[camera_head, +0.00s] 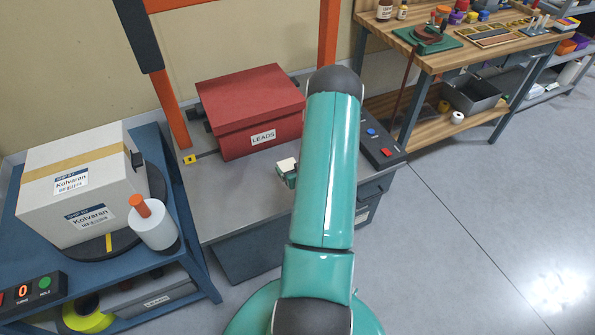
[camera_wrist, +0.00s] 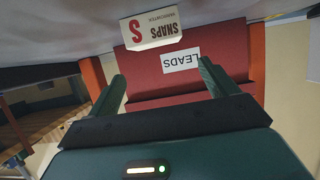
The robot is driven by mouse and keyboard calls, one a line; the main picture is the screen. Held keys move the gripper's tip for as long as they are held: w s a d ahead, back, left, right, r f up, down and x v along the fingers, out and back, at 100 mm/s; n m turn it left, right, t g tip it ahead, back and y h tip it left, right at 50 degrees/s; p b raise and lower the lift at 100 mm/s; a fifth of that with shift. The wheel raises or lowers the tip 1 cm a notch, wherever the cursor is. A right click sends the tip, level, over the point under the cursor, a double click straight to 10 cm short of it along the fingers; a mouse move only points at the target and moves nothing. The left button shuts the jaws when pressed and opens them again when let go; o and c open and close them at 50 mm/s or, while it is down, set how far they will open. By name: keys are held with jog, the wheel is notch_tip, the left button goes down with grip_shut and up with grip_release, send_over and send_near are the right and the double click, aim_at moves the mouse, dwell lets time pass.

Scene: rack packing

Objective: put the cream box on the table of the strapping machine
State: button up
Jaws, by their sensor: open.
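The small cream box (camera_wrist: 152,32), marked SNAPS with a red S, appears upright on the grey table in the upside-down wrist view. In the head view, the cream box (camera_head: 287,163) shows beside my arm, which hides part of that area. My gripper (camera_wrist: 162,72) is open and empty, its two green fingers spread; the box is ahead of the fingertips and appears apart from them. In the head view a bit of my gripper (camera_head: 288,178) shows by the box. The grey table (camera_head: 230,205) of the strapping machine stands under an orange arch (camera_head: 172,110).
A red LEADS box (camera_head: 250,110) stands on the table behind the cream box. A control panel (camera_head: 380,145) is at the right. At left, a large Kolvaran carton (camera_head: 75,180) sits on a blue stand. A wooden workbench (camera_head: 440,58) is at back right. The grey table's front left is clear.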

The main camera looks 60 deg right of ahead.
jog(key=v, duration=0.4)
jog(key=shift+s+a+r, duration=0.15)
jog(key=shift+s, duration=0.15)
jog(key=w+a+r+n+g+y, duration=0.1)
jog(key=w+a+r, duration=0.45)
jog(key=r, duration=0.35)
jog(key=w+a+r+n+g+y, duration=0.15)
jog(key=w+a+r, duration=0.35)
jog(key=r, duration=0.5)
jog(key=w+a+r+n, duration=0.1)
jog(key=w+a+r, duration=0.1)
jog(key=a+r, duration=0.6)
jog(key=s+a+r+n+g+y, duration=0.1)
jog(key=s+a+r, duration=0.5)
jog(key=a, duration=0.6)
jog(key=s+a+r+n+g+y, duration=0.1)
jog(key=s+a+r+g+y, duration=0.1)
jog(key=s+a+r, duration=0.4)
jog(key=s+a+y, duration=0.1)
jog(key=s+a, duration=0.4)
jog(key=a, duration=0.1)
jog(key=shift+s+a+n, duration=0.35)
jog(key=shift+a, duration=0.05)
jog(key=o, duration=0.3)
jog(key=shift+y, duration=0.25)
